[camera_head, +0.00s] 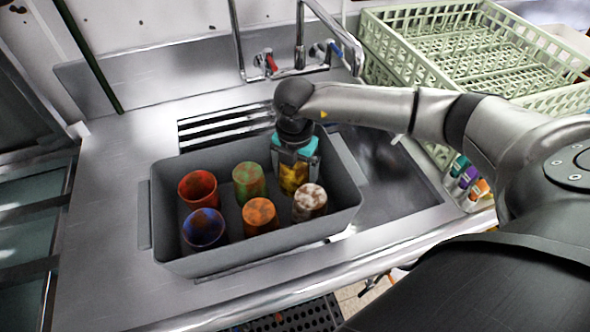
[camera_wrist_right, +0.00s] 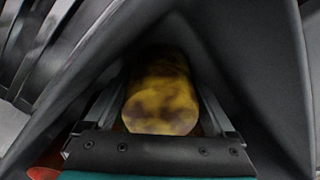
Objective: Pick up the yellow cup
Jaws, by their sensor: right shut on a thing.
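The yellow cup (camera_head: 292,177) has brown blotches and is in the back right part of a grey bin (camera_head: 158,215). My right gripper (camera_head: 294,163) reaches down into the bin from above and is shut on the cup. In the right wrist view the yellow cup (camera_wrist_right: 160,98) sits between the two fingers of the gripper (camera_wrist_right: 162,108). Whether the cup touches the bin floor cannot be told. My left gripper is not in view.
The bin also holds a red cup (camera_head: 198,188), a green cup (camera_head: 249,181), a blue cup (camera_head: 204,228), an orange cup (camera_head: 260,215) and a white-brown cup (camera_head: 309,202). A faucet (camera_head: 300,40) stands behind. Green racks (camera_head: 470,50) are at the right.

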